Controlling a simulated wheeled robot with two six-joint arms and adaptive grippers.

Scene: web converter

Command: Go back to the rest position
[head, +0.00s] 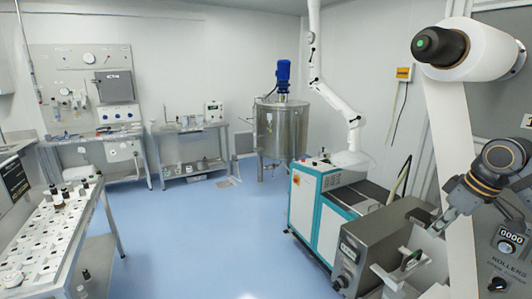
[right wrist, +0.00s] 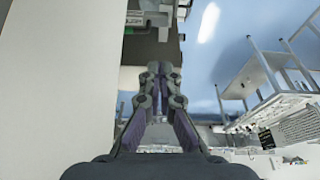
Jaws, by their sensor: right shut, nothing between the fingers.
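My right arm reaches in from the right edge of the head view. My right gripper (head: 437,225) is beside the hanging white web (head: 453,150), close to the grey machine box. In the right wrist view my right gripper (right wrist: 160,72) has its fingers together, with nothing held between them. A broad pale surface, probably the web, fills the left of that view next to the fingers. My left gripper is in neither view.
A white roll (head: 485,45) on a black spindle feeds the web. A grey box (head: 385,240) and a teal-white cabinet (head: 305,210) stand left of my arm. A bench (head: 85,225) with bottles is at left. The blue floor (head: 200,230) between is clear.

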